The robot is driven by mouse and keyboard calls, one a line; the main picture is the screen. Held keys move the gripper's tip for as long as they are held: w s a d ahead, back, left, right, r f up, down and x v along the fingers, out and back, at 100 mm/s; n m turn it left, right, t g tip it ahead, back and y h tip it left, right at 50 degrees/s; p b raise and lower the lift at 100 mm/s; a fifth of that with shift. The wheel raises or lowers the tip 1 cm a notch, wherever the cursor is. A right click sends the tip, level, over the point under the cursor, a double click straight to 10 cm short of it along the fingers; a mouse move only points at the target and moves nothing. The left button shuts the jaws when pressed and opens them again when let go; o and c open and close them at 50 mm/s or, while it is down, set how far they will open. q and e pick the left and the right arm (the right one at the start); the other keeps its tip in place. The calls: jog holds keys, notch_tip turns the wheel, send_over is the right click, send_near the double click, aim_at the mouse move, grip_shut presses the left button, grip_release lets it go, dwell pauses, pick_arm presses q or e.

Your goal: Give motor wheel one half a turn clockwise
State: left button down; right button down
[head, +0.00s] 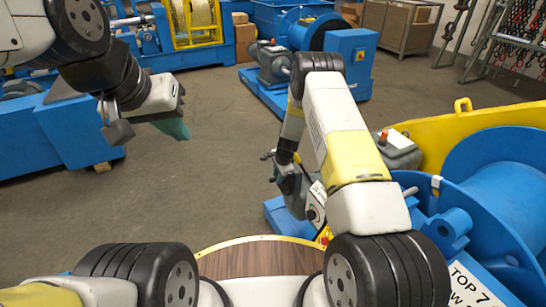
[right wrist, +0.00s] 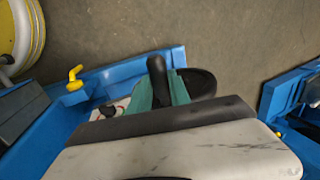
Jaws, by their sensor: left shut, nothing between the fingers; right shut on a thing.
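A dark round wheel (right wrist: 203,82) with an upright black handle (right wrist: 156,68) shows in the right wrist view, above a blue frame. I take it to be motor wheel one, but no label on it is readable. My right gripper (right wrist: 155,92) is shut on the black handle, with its teal fingers around it. In the head view my right gripper (head: 277,176) points down left of the near blue machine, and the wheel is mostly hidden by my arm. My left gripper (head: 180,129) is shut and empty, held up over open floor at the left.
The near machine has a blue drum (head: 500,185), a yellow side frame (head: 470,125) and a grey box (head: 398,150) with a red knob. A wood-topped round surface (head: 255,260) lies in front. Blue machines (head: 65,135) stand left. Grey floor between is clear.

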jog(key=shift+s+d+f, duration=0.2)
jog(key=shift+s+f, duration=0.15)
jog(key=shift+s, duration=0.15)
jog(key=c, duration=1.2)
grip_release()
jog(key=shift+c, duration=0.2)
jog(key=a+v, duration=0.1)
jog(key=v, duration=0.6)
jog(key=shift+d+r, duration=0.4)
jog(key=shift+d, duration=0.15)
